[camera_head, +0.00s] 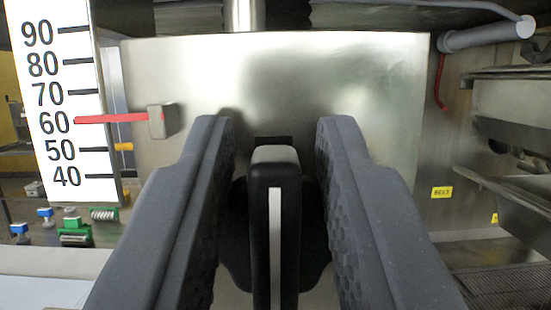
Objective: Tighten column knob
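The column knob (275,210) is a black bar-shaped handle with a white line along its top. It stands in the middle of the camera view, in front of a metal box. My gripper (279,150) is open, with one dark grey finger on each side of the knob. A gap shows between the knob and each finger, so neither visibly touches it. The white line points roughly straight up the picture. The knob's lower part runs out of the bottom of the picture.
A brushed metal box (320,75) fills the area behind the knob. A white scale (60,100) stands at left, its red pointer (105,118) near 60. Green and blue parts (75,232) lie at lower left. Metal trays (510,110) and a yellow BELT label (442,192) are at right.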

